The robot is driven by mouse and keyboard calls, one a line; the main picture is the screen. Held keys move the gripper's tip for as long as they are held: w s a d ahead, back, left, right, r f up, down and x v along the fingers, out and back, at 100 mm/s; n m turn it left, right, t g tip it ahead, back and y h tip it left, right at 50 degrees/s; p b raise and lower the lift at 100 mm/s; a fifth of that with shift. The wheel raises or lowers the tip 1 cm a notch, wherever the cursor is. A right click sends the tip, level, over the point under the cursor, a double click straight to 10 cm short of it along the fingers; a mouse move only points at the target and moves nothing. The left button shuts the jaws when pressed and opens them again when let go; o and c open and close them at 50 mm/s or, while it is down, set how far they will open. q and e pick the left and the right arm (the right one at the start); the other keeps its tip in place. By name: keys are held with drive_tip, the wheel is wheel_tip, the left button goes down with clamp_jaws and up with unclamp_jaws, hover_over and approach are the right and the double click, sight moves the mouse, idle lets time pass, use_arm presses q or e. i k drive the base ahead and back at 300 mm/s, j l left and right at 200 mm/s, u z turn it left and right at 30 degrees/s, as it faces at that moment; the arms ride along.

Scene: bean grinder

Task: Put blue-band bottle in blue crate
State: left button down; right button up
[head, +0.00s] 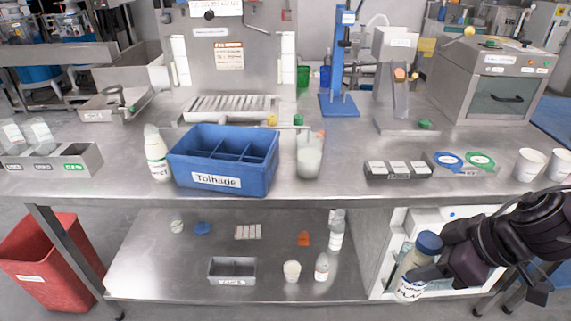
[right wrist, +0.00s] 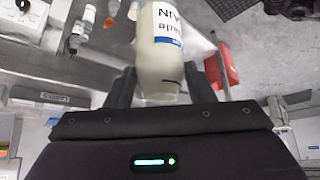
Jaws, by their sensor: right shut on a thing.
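My right gripper (head: 428,270) is shut on a bottle with a blue cap (head: 412,277), in front of the table's right side and below the tabletop. The bottle is tilted. In the right wrist view the bottle (right wrist: 160,50) sits between the two fingers, its white label with a blue band partly cut off by the top edge. The blue crate (head: 190,161), labelled "Tolhade", stands on the tabletop left of the middle. It has divided compartments, and they look empty. My left gripper is not in view.
A white bottle (head: 157,155) stands at the crate's left and a pale jar (head: 309,158) at its right. Paper cups (head: 529,165) and a dark tray (head: 397,170) stand on the right side of the tabletop. The lower shelf (head: 150,265) holds small bottles and a grey box.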

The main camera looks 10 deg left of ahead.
sight(224, 181)
drive_tip(key=i+j+z, duration=0.15)
drive_tip(key=j+z, duration=0.25)
drive_tip(key=j, duration=0.7)
drive_tip(key=j+z, duration=0.35)
drive_tip(key=j, duration=0.75)
